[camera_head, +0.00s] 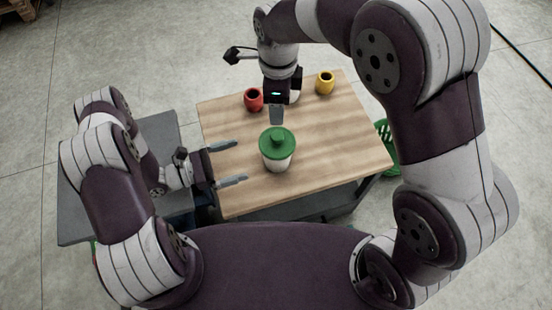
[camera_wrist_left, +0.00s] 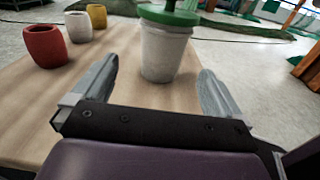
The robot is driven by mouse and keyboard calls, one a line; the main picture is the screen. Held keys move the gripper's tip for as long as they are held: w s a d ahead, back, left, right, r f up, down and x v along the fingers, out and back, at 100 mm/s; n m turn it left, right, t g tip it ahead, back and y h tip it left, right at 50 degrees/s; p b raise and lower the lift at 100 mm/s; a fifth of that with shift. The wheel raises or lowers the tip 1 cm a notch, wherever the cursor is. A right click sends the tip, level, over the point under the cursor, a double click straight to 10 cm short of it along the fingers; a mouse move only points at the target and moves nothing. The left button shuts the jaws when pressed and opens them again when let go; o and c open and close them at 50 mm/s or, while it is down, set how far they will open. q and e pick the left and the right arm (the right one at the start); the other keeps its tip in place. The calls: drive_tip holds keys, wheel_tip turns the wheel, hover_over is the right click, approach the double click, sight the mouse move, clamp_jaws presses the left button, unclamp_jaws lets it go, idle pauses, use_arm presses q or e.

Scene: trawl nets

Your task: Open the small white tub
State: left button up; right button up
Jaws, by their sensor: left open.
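The small white tub (camera_head: 276,163) stands upright on the wooden table with its green knobbed lid (camera_head: 277,141) on. In the left wrist view the tub (camera_wrist_left: 163,55) stands ahead, between the lines of the two fingers, with part of the lid (camera_wrist_left: 168,14) cut off by the top edge. My left gripper (camera_head: 241,162) is open, level over the table to the left of the tub, its fingers pointing at it and not closed on it. My right gripper (camera_head: 277,114) points down just behind and above the lid. Its fingers overlap edge-on, so its opening is unclear.
A red cup (camera_head: 253,101) and a yellow cup (camera_head: 325,84) stand towards the table's back. A white cup (camera_wrist_left: 78,27) between them is mostly hidden behind my right gripper in the head view. The table's (camera_head: 345,150) right side is clear. A green basket (camera_head: 387,150) is beyond its right edge.

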sight(277, 150)
use_arm(q)
drive_tip(key=x, duration=1.2)
drive_tip(key=shift+s+d+r, duration=0.15)
drive_tip(key=shift+s+d, duration=0.1)
drive_tip(key=shift+d, duration=0.1)
drive_tip(key=c, duration=1.2)
use_arm(e)
drive_tip(key=f+n, duration=0.4)
drive_tip(key=n, duration=0.2)
drive_tip(key=f+n+t, duration=0.1)
drive_tip(key=f+n, duration=0.3)
drive_tip(key=n, duration=0.2)
drive_tip(key=f+n, duration=0.4)
drive_tip(key=n, duration=0.1)
drive_tip(key=shift+s+f+n+t, duration=0.25)
drive_tip(key=shift+f+n+t, duration=0.1)
drive_tip(key=shift+n+t, duration=0.05)
drive_tip(key=shift+c, duration=0.3)
